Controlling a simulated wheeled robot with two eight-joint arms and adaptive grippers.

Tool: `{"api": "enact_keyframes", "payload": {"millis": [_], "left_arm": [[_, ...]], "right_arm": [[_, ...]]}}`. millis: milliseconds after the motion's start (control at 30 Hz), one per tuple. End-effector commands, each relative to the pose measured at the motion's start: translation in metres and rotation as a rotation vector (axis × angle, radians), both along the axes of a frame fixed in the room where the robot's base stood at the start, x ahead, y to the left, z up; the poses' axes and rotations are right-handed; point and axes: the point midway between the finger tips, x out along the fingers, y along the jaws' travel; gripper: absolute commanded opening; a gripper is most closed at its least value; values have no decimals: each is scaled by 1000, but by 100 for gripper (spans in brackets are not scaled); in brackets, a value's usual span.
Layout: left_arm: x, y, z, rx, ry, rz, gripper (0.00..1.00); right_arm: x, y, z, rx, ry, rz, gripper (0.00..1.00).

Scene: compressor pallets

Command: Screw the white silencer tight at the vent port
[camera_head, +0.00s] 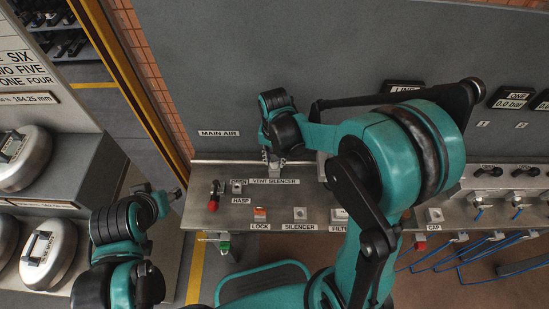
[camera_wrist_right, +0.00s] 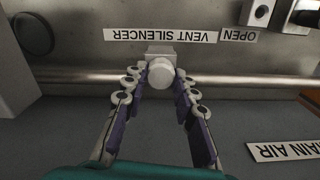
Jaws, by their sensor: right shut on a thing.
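The white silencer (camera_wrist_right: 161,73) is a round, pale knob in the right wrist view, in front of a small metal block at the vent port (camera_wrist_right: 158,50), beside the VENT SILENCER label (camera_wrist_right: 160,35). My right gripper (camera_wrist_right: 160,82) has its fingertips at either side of the silencer and is shut on it. In the head view my right gripper (camera_head: 273,160) points down at the panel above that label, and the silencer is mostly hidden by it. My left gripper (camera_head: 172,196) is at the lower left, away from the port; its fingers are too small to read.
The steel ledge (camera_head: 320,213) carries a red-knobbed lever (camera_head: 213,200) at the left and parts labelled LOCK, SILENCER and CAP. A horizontal rail (camera_wrist_right: 90,76) runs close beside the port. Blue hoses (camera_head: 440,256) hang at the right. Grey wall panel above is mostly clear.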

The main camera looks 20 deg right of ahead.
Motion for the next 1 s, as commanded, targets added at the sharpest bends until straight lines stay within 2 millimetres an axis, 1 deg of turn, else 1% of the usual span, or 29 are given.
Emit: {"api": "enact_keyframes", "payload": {"millis": [100,200,400,433,500,800,867,1000], "left_arm": [[0,0,0,0,0,0,47],[0,0,0,0,0,0,47],[0,0,0,0,0,0,47],[0,0,0,0,0,0,47],[0,0,0,0,0,0,47],[0,0,0,0,0,0,47],[0,0,0,0,0,0,47],[0,0,0,0,0,0,47]], "right_arm": [[1,-1,1,-1,-3,-143,0],[1,-1,1,-1,-2,-212,0],[1,-1,1,-1,-2,-222,0],[1,-1,1,-1,-2,-222,35],[0,-1,1,-1,-2,-221,51],[0,-1,0,-1,-1,-204,51],[0,0,0,0,0,-151,51],[0,0,0,0,0,22,51]]}}
